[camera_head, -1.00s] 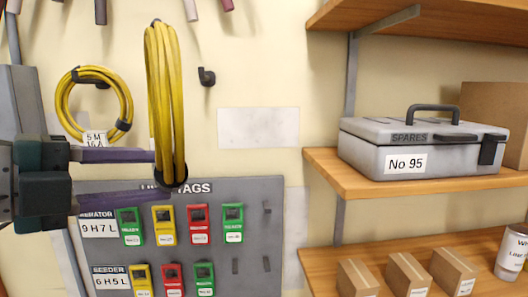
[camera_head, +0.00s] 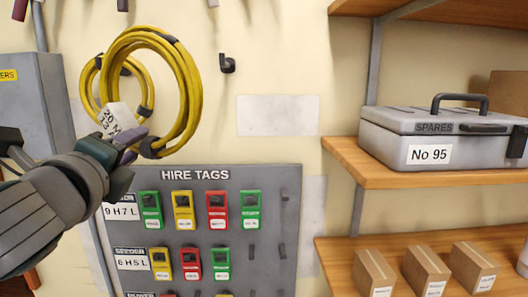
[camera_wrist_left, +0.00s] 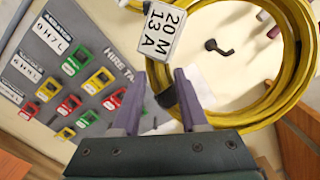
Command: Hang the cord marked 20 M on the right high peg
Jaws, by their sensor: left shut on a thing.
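My left gripper (camera_head: 134,146) is shut on the yellow cord coil (camera_head: 191,98), at the black band low on its loop. The coil's white tag (camera_head: 118,118) reads 20 M 13 A in the left wrist view (camera_wrist_left: 163,32). The coil is held up with its open ring facing the head camera. The black high peg (camera_head: 227,64) is bare on the wall, to the right of the coil and apart from it. The peg also shows through the ring in the left wrist view (camera_wrist_left: 214,47). My right gripper is out of view.
A smaller yellow coil (camera_head: 89,88) hangs behind the held one, partly hidden. The hire tags board (camera_head: 240,179) is below. A shelf with a grey spares case (camera_head: 388,140) stands at right. A grey cabinet (camera_head: 38,100) is at left. Blank wall surrounds the peg.

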